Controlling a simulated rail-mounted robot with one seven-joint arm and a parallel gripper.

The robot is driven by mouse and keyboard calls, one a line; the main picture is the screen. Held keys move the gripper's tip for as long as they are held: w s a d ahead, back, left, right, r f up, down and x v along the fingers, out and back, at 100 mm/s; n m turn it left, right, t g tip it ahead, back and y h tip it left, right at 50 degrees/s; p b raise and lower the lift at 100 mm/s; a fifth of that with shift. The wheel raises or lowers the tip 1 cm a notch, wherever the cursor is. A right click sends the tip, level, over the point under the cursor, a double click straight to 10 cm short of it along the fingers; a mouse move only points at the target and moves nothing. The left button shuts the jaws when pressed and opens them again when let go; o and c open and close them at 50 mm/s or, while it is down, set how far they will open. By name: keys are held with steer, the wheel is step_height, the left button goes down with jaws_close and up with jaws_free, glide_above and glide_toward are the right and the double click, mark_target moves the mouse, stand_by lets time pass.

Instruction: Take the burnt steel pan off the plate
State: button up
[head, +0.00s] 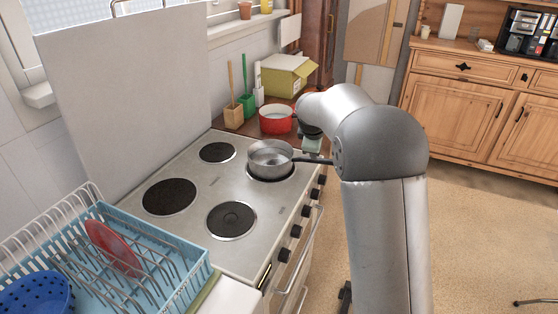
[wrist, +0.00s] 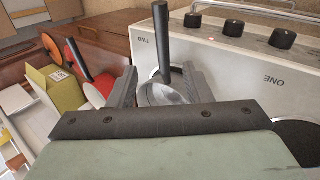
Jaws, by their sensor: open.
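The steel pan (head: 269,158) sits on the back right plate (head: 280,176) of the stove, its dark handle (head: 313,161) pointing right toward the front edge. My gripper's greenish body shows beside the handle in the head view, partly hidden by my arm. In the wrist view my gripper (wrist: 159,72) is open, with its two grey fingers apart. The pan's bowl (wrist: 165,93) shows between the fingers and its handle (wrist: 161,40) runs upward beyond them. I cannot tell whether a finger touches the pan. Burn marks are too small to make out.
A red pot (head: 276,119) stands on the brown counter behind the stove, near utensil holders and a yellow-green box (head: 287,75). The other plates, such as the front one (head: 231,220), are bare. A blue dish rack (head: 190,285) stands at the left. Knobs line the stove's front.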

mark_target(318, 161)
steer(key=shift+p+x, duration=1.25)
steer(key=shift+x, duration=4.4)
steer(key=shift+s+f, duration=0.1)
steer(key=shift+s, duration=0.1)
jaws_close()
